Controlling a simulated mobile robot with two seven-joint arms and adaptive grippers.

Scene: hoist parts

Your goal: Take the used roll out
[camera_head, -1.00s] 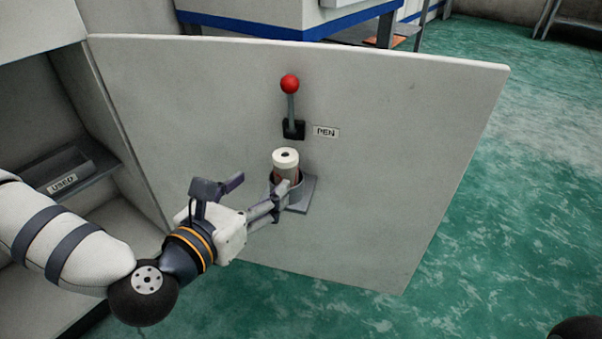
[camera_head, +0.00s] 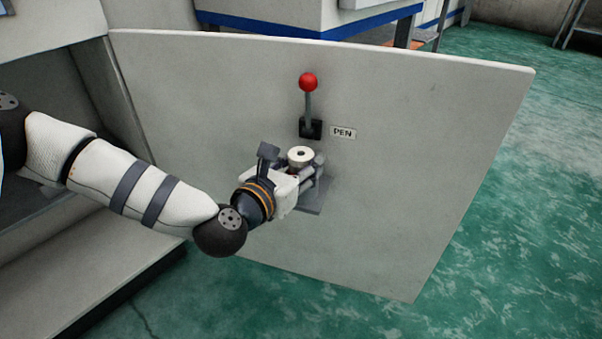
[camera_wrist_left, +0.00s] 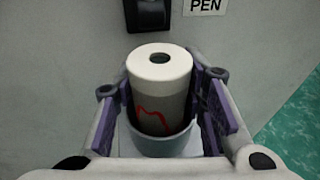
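The roll (camera_head: 301,155) is white with a hollow core and stands upright in a grey cup on the panel. In the left wrist view the roll (camera_wrist_left: 160,88) shows a red line on its side, and its lower end is hidden inside the cup (camera_wrist_left: 162,146). My left gripper (camera_head: 294,162) is at the cup, with one finger on each side of the roll. In the left wrist view its purple pads stand close beside the roll, and my left gripper (camera_wrist_left: 162,95) looks open. Contact is not clear. My right gripper is not in view.
The cup is fixed to a pale panel (camera_head: 420,170). Above it are a red-knobbed lever (camera_head: 308,84) and a PEN label (camera_head: 343,132). A grey cabinet with a shelf stands at the left, partly behind my arm. Green floor (camera_head: 510,230) lies open at the right.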

